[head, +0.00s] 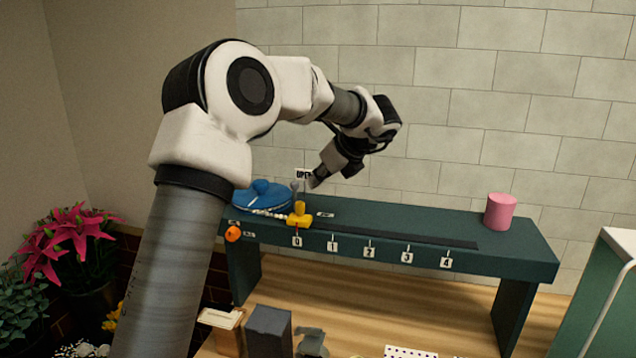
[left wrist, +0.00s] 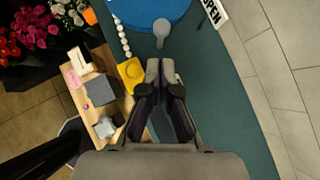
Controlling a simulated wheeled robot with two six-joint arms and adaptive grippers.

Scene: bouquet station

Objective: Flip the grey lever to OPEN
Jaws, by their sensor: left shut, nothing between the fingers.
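The grey lever (head: 295,187) stands at the left part of the green bench, just behind the yellow slider. Its rounded grey end shows in the left wrist view (left wrist: 161,28), beside the blue round lid. The OPEN sign (head: 302,174) is behind the lever; it also shows in the left wrist view (left wrist: 213,10). My left gripper (head: 314,182) is shut and empty, close to the right of the lever in the head view. In the left wrist view its fingertips (left wrist: 160,66) are a little short of the lever; I cannot tell whether they touch it. My right gripper is not in view.
The yellow slider (head: 299,218) sits at mark 0 of a dark track. A blue lid (head: 262,196) and orange knob (head: 233,233) are at the left. A pink cylinder (head: 500,211) stands at the bench's right. The bench between is clear. A wall is behind.

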